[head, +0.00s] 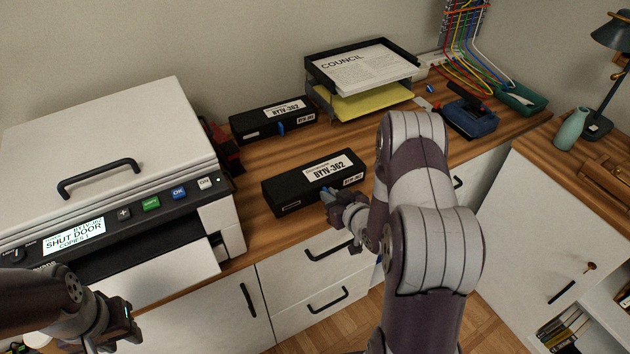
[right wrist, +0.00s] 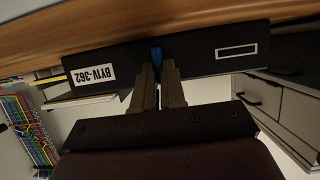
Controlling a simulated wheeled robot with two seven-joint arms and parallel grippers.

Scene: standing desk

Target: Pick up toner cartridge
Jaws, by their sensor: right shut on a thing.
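A black toner cartridge (head: 290,190) with a white label reading BYIV-362 is at the front of the wooden desk. My right gripper (head: 330,196) is at its front side, shut on the cartridge's blue tab. In the right wrist view the cartridge (right wrist: 200,58) spans the picture, and the fingers of my right gripper (right wrist: 159,85) close around the blue tab (right wrist: 156,56). I cannot tell whether the cartridge is clear of the desk. A second black cartridge (head: 262,121) with a similar label lies further back. My left gripper (head: 128,325) is low at the left; its fingers are unclear.
A white printer (head: 120,150) stands left, its display reading SHUT DOOR. A paper tray (head: 415,62) holding a COUNCIL sheet is at the back. A blue stapler-like device (head: 470,118) and a green tray (head: 522,98) are at right.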

